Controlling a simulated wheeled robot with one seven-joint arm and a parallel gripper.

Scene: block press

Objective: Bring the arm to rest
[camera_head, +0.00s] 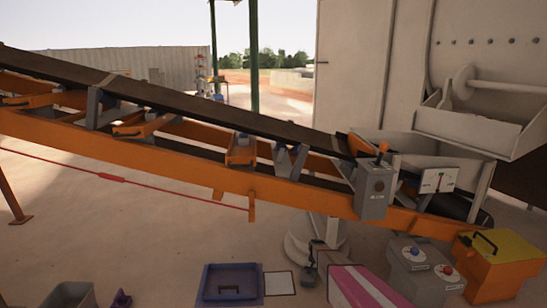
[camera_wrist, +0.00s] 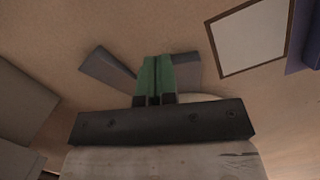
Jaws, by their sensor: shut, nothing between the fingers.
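My gripper (camera_wrist: 156,64) shows in the wrist view with its two green fingers together, shut and empty. Its dark crossbar lies below the fingers in the picture. Grey pieces (camera_wrist: 110,70) show on both sides of the fingers; I cannot tell whether they touch them. A white panel with a dark border (camera_wrist: 250,37) lies on the floor to the upper right of the fingers. In the head view I cannot make out the fingers clearly.
An orange-framed conveyor (camera_head: 180,143) crosses the head view. In front are a purple tray (camera_head: 206,286), the white panel (camera_head: 280,283), a grey button box (camera_head: 412,275) and a yellow-topped orange box (camera_head: 490,270). A grey control box (camera_head: 373,192) stands at the conveyor. Sandy floor is open at left.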

